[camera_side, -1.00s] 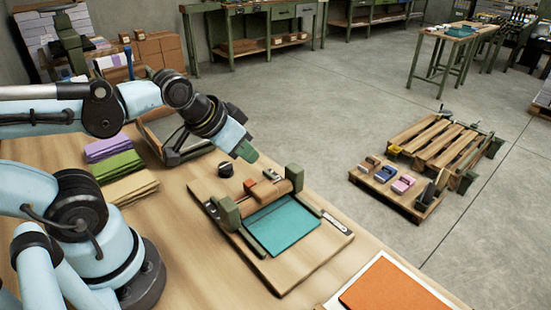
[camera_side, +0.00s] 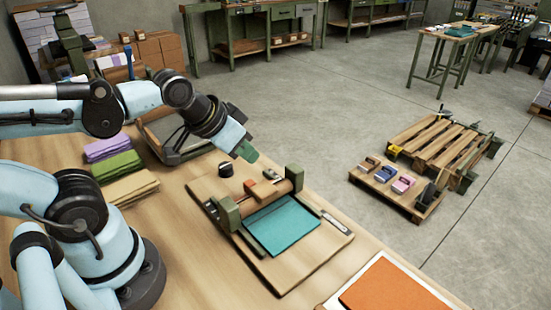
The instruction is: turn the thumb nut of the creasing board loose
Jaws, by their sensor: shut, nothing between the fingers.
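The creasing board (camera_side: 318,253) lies on the wooden table, with a teal sheet (camera_side: 283,226) flat on it. A wooden bar (camera_side: 262,202) with green end blocks crosses its far side. I cannot clearly make out the thumb nut. A small dark round piece (camera_side: 225,170) stands on the table just beyond the board's far left corner, apart from the bar. My gripper (camera_side: 249,155) has green fingertips; it is shut and empty, in the air above the table's far edge, beyond the bar and a little to the right of the dark piece.
Purple, green and tan folded stacks (camera_side: 119,163) lie at the left. A dark-framed tray (camera_side: 180,140) stands behind my wrist. An orange sheet on white (camera_side: 395,290) lies at the near right. A small orange block (camera_side: 250,186) sits beside the bar.

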